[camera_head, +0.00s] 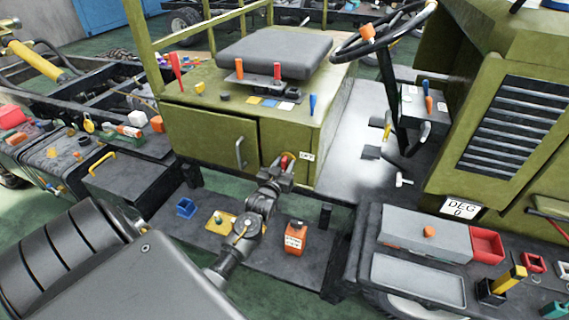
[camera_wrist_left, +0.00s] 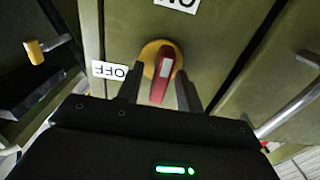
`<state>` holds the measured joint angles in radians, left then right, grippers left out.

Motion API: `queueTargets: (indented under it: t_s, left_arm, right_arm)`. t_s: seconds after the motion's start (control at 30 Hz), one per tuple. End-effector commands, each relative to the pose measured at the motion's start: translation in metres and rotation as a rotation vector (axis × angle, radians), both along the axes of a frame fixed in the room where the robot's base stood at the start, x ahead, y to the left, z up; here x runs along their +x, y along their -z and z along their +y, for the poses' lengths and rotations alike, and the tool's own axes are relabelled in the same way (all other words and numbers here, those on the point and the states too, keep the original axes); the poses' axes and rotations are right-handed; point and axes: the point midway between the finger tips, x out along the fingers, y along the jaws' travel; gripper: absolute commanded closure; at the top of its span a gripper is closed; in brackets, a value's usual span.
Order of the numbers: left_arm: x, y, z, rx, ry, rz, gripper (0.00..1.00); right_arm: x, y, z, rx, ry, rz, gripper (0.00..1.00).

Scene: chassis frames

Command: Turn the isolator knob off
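The red isolator knob (camera_wrist_left: 166,70) sits on a round yellow base (camera_wrist_left: 149,57) on the olive panel. In the left wrist view its handle runs nearly upright, with a white mark toward the "ON" label (camera_wrist_left: 176,3). The "OFF" label (camera_wrist_left: 109,70) is to its left; both labels appear upside down. My left gripper (camera_wrist_left: 160,82) is open, one finger on each side of the knob. I cannot tell whether either finger touches it. In the head view the left gripper (camera_head: 283,167) is at the panel, mostly covering the knob (camera_head: 284,160). My right gripper is out of view.
A grey door handle (camera_head: 240,153) is left of the knob; a grey handle (camera_wrist_left: 290,108) also shows at the right of the wrist view. An orange box (camera_head: 295,238), blue bin (camera_head: 186,208) and yellow plate (camera_head: 220,222) sit on the lower shelf below the arm.

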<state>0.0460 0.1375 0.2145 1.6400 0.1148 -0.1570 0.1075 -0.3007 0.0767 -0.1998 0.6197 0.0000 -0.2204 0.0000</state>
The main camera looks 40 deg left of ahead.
Motion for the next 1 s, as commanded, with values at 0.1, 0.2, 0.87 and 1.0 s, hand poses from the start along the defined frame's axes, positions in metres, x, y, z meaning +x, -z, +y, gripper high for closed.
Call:
queueTargets:
  t_s: [0.1,0.2,0.87,1.0]
  left_arm:
    - [0.0031,0.0001,0.0010,0.000,0.001,0.000,0.64]
    - [0.0034,0.0003,0.0010,0.000,0.001,0.000,0.64]
    - [0.0031,0.0001,0.0010,-0.014,0.001,-0.005,1.00]
    - [0.0031,-0.0004,0.0010,-0.059,0.001,-0.020,1.00]
  right_arm:
    - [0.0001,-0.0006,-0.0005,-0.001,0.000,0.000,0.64]
    - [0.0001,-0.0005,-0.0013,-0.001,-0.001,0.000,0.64]
    - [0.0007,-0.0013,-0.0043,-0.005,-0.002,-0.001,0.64]
    - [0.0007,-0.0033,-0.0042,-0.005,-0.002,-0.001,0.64]
